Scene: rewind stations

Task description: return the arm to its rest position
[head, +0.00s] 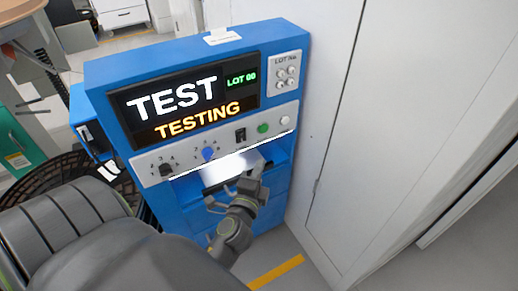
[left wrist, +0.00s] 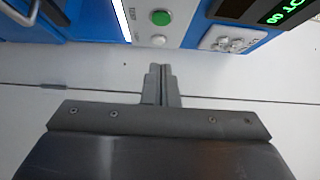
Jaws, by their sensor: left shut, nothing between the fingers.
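My left arm comes in from the lower left of the head view and ends in my left gripper (head: 256,175), in front of the lower right part of a blue test station (head: 190,222). In the left wrist view the two fingers of the left gripper (left wrist: 161,72) lie together, shut and empty. Beyond them is the white cabinet surface, with the station's green button (left wrist: 160,17) and white button (left wrist: 158,40) near the top. My right gripper is in neither view.
A tall white cabinet (head: 345,120) stands close on the right. A yellow floor stripe (head: 276,272) shows at the bottom.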

